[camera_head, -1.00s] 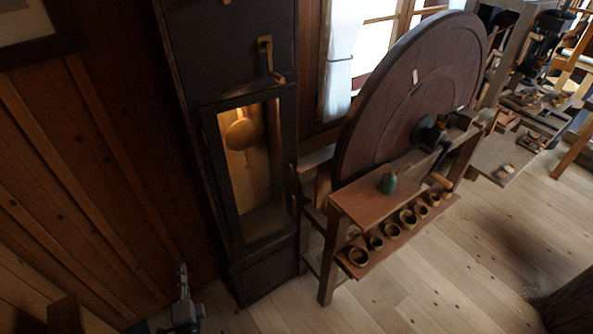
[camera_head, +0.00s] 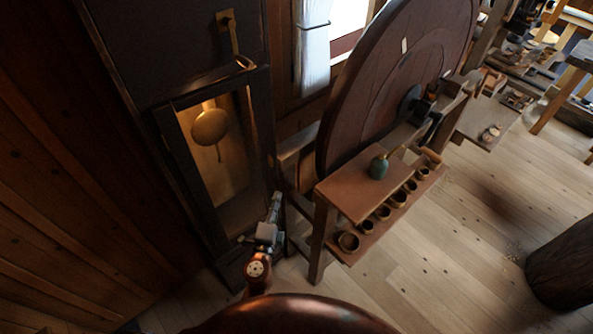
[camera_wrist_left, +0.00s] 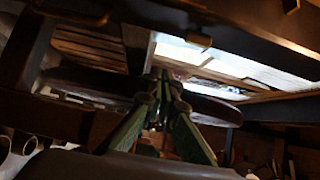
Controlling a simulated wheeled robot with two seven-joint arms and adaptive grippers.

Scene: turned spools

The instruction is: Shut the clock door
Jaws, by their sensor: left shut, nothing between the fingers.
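The tall dark clock case (camera_head: 180,45) stands at the left of the head view. Its door (camera_head: 190,160) is a dark frame around an opening with a brass pendulum (camera_head: 210,126) behind it. I cannot tell for sure how far the door stands from the case. A brass fitting (camera_head: 227,30) with a curved arm hangs above the door. My left gripper (camera_head: 277,196) is shut and empty, in front of the door's lower right side in the picture; contact is unclear. Its closed fingers show in the left wrist view (camera_wrist_left: 161,85). My right gripper is not in view.
A wooden bench (camera_head: 345,185) with a large dark wheel (camera_head: 390,80) stands close right of the clock. A plank wall is at left.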

